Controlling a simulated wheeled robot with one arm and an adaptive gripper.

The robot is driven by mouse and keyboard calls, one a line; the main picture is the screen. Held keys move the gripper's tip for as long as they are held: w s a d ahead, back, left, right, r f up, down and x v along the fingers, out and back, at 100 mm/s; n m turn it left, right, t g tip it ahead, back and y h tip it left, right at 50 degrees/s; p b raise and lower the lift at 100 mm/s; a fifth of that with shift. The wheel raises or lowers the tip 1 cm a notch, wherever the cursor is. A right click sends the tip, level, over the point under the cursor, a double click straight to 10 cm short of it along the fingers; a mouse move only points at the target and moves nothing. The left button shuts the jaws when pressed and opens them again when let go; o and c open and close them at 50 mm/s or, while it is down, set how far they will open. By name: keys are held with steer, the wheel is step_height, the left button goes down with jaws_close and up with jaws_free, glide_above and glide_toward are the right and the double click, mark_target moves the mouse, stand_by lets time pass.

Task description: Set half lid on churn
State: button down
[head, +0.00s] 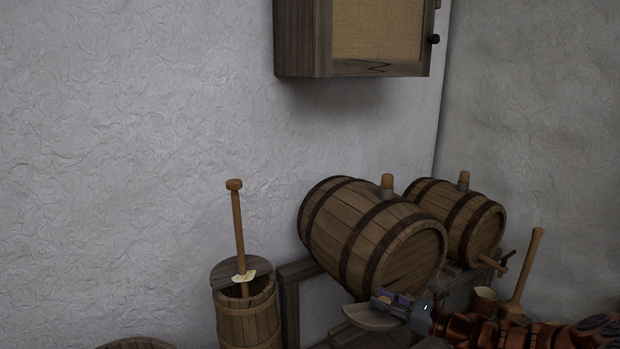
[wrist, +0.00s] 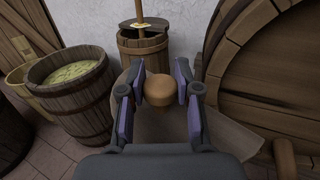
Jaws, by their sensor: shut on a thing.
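The churn (head: 248,322) is a wooden tub with dark hoops, standing by the wall. A dark half lid (head: 228,272) covers the back left part of its mouth, and the front right part is open. A tall plunger rod (head: 237,222) with a pale collar stands up through it. The churn also shows at the top of the wrist view (wrist: 142,50). My gripper (wrist: 160,90) is shut on the round knob (wrist: 159,91) of another half lid (head: 371,317). This board hangs below my fingers, right of and apart from the churn; my gripper partly hides it in the wrist view.
Two barrels (head: 372,236) (head: 455,215) lie on a wooden rack (head: 290,292) right of the churn, close behind my gripper. A tub with pale contents (wrist: 72,92) stands left of the churn. A cabinet (head: 300,40) hangs above. The wall over the churn is clear.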

step_height(320, 180, up, 11)
steer(key=p, duration=1.2)
steer(key=shift+f, duration=0.15)
steer(key=shift+s+a, duration=0.1)
